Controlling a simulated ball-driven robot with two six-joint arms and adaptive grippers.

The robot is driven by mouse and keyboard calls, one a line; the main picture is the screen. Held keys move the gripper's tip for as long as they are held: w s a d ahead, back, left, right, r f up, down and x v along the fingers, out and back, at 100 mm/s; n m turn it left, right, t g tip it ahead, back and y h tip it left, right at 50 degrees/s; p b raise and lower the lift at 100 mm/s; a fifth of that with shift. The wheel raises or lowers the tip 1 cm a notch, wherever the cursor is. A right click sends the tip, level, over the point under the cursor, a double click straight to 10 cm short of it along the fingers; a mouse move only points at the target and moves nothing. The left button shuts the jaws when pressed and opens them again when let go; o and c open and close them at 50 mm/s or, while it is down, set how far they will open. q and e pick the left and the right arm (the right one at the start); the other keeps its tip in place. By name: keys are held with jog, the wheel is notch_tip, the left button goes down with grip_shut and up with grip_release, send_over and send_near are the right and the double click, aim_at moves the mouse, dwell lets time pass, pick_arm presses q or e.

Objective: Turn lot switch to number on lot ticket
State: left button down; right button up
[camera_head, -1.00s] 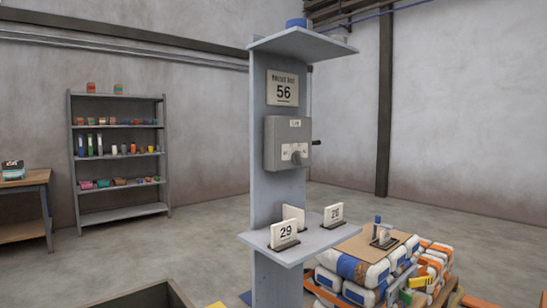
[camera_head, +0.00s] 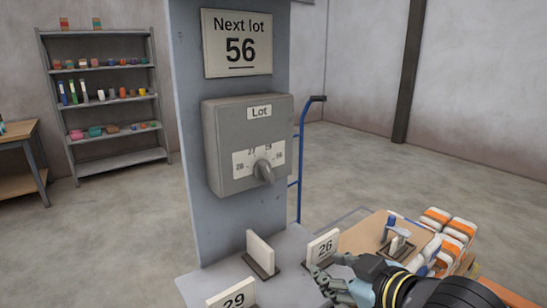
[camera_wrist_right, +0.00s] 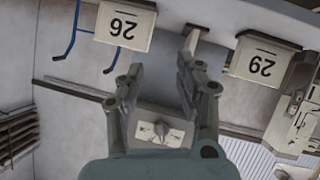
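The lot ticket (camera_head: 238,44) on the grey post reads "Next lot 56". Below it is a grey box labelled "Lot", with the lot switch (camera_head: 264,172) on a white dial plate. Small numbers surround the knob; they and its exact setting are hard to read. My right gripper (camera_head: 318,278) is low at the front right, beside the 26 card, below and apart from the switch. In the right wrist view the gripper (camera_wrist_right: 162,72) is open and empty, and the switch (camera_wrist_right: 160,130) shows inverted between its fingers. My left gripper is not in view.
A shelf on the post bears a 26 card (camera_head: 322,247), a 29 card (camera_head: 233,296) and a card (camera_head: 260,252) with no number showing. A blue hand truck (camera_head: 300,160) stands behind the post. Stacked bags (camera_head: 450,228) are at right.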

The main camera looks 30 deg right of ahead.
aim_at(270, 174)
notch_tip(270, 174, up, 13)
jog(key=w+a+n+t+y, duration=0.2)
jog(key=a+n+t+y, duration=0.1)
jog(key=t, duration=0.2)
jog(key=w, duration=0.3)
jog(key=w+a+b, duration=0.1)
jog(key=w, duration=0.3)
jog(key=w+b, duration=0.1)
jog(key=w, duration=0.3)
jog(key=shift+a+r, duration=0.2)
jog(key=shift+a, duration=0.15)
jog(key=shift+s, duration=0.1)
jog(key=shift+c, duration=0.3)
grip_shut()
